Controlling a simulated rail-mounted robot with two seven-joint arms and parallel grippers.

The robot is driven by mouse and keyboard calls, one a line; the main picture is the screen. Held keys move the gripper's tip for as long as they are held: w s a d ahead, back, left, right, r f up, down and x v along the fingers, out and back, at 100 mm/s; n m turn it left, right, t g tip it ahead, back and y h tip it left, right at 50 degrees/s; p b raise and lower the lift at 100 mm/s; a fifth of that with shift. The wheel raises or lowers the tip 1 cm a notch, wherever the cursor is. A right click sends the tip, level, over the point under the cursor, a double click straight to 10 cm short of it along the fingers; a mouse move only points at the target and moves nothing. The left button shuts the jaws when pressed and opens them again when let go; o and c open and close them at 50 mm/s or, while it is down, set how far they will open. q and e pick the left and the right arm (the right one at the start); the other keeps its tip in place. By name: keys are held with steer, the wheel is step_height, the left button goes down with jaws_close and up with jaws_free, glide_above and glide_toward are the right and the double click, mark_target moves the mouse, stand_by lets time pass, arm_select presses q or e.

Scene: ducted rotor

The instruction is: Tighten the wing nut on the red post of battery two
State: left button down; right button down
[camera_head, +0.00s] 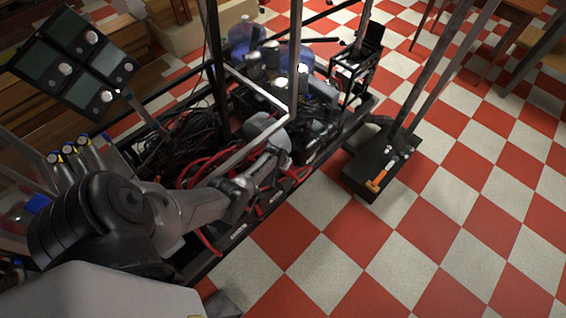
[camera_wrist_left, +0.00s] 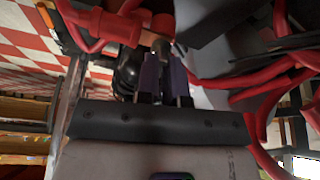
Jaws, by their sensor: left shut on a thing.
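In the left wrist view my left gripper (camera_wrist_left: 164,58) has its two dark purple fingers close together, shut on a small brownish metal piece that appears to be the wing nut (camera_wrist_left: 161,42). A brass-coloured end (camera_wrist_left: 162,22) and a thick red cable fitting (camera_wrist_left: 108,24) lie right beside the fingertips. The red post itself is mostly hidden by the fingers and fitting. In the head view my left arm reaches across the cart (camera_head: 205,262) into its red cables (camera_head: 203,165), and its fingertips cannot be made out. I cannot tell the batteries apart. My right gripper is not in view.
Loose red cables (camera_wrist_left: 283,84) hang close to the gripper's right side. Metal posts and a bent bar (camera_head: 262,90) rise from the cart. A black box with an orange-handled tool (camera_head: 377,181) stands to the right.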

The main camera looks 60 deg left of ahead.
arm_select(q)
steer(key=shift+a+r+m+t+h, duration=0.2)
steer(key=shift+m+t+h, duration=0.1)
steer(key=shift+m, duration=0.8)
steer(key=shift+w, duration=0.1)
steer(key=shift+m, duration=0.4)
steer(key=c, duration=1.2)
jaws_free()
steer(key=shift+f, duration=0.15)
steer(key=shift+c, duration=0.2)
steer(key=shift+d, duration=0.1)
